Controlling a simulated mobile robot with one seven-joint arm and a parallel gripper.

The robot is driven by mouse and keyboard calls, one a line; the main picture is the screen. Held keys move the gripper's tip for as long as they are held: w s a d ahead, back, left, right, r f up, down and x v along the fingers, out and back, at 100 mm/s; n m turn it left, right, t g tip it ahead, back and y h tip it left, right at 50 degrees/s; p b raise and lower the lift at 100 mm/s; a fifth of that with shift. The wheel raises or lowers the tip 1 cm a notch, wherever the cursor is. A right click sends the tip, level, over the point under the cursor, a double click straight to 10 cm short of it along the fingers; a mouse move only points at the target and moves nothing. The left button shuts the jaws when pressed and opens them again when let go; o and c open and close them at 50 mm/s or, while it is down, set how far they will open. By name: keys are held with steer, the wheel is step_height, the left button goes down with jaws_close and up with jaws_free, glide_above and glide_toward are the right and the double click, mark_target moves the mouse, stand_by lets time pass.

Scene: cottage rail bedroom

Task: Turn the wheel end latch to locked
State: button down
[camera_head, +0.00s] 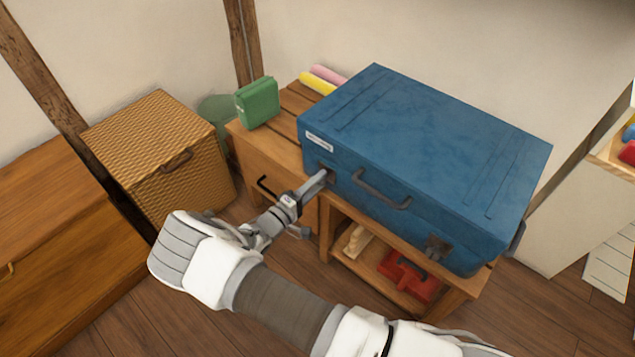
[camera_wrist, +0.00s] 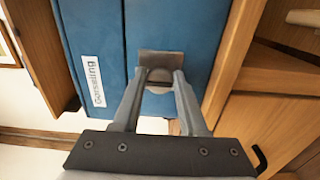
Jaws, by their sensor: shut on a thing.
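A blue suitcase (camera_head: 430,150) lies flat on a wooden bench (camera_head: 340,215). Its front has a handle (camera_head: 382,195), a latch at the right (camera_head: 437,247) and another latch at the left, under a white label (camera_head: 319,141). A dark rounded part, seemingly a wheel (camera_head: 517,238), shows at the right end. My gripper (camera_head: 324,176) is at the left latch. In the wrist view, my gripper (camera_wrist: 159,78) has its fingers on either side of the rounded grey knob of that left latch (camera_wrist: 160,57), shut on it. The fingers partly hide the knob; its lock state is unclear.
A green box (camera_head: 257,103) and yellow and pink rolls (camera_head: 318,83) sit behind the suitcase's left end. A red object (camera_head: 408,275) is on the shelf below. A wicker chest (camera_head: 160,150) and a wooden chest (camera_head: 60,240) stand left.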

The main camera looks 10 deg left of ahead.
steer(key=shift+c, duration=2.4)
jaws_free()
steer(key=p+v, duration=0.2)
steer(key=v, duration=1.5)
steer(key=shift+s+a+p, duration=0.2)
steer(key=shift+p, duration=0.1)
steer(key=shift+w+r, duration=0.1)
